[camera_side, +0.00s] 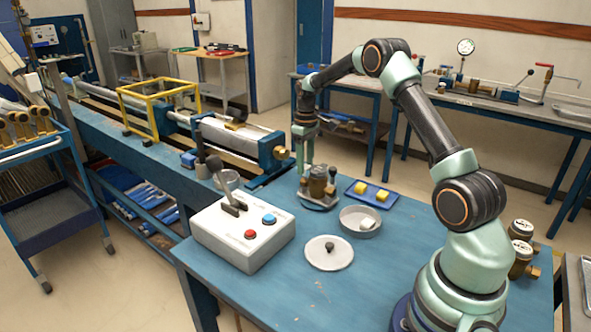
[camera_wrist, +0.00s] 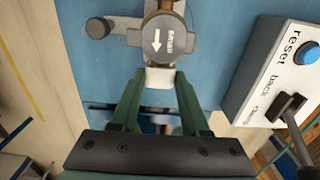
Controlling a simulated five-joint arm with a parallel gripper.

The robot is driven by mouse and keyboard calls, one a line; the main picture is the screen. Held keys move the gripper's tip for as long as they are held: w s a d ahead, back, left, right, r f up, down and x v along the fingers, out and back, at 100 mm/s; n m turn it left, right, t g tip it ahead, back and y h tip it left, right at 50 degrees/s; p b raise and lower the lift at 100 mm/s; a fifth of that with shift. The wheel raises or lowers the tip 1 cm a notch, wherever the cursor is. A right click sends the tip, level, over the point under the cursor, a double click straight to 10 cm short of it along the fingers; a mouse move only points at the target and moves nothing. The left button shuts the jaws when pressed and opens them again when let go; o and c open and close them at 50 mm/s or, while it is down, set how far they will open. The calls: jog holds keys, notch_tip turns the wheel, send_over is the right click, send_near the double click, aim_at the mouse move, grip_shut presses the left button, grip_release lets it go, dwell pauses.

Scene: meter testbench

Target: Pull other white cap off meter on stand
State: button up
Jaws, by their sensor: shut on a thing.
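The meter (camera_side: 318,182) is brass and dark and sits on a round grey stand on the blue table. In the wrist view the meter's round face (camera_wrist: 163,38) shows an arrow and lettering. A white cap (camera_wrist: 160,77) is at the meter's near end, in line with it; I see no clear gap between them. My gripper (camera_wrist: 160,84) is shut on this cap, one green finger on each side. A small white piece (camera_side: 367,224) lies in the grey dish (camera_side: 346,226).
A white disc with a dark knob (camera_side: 330,255) lies in front. A blue tray with yellow blocks (camera_side: 355,198) is to the right.

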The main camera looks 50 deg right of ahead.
jog(key=shift+r, duration=2.25)
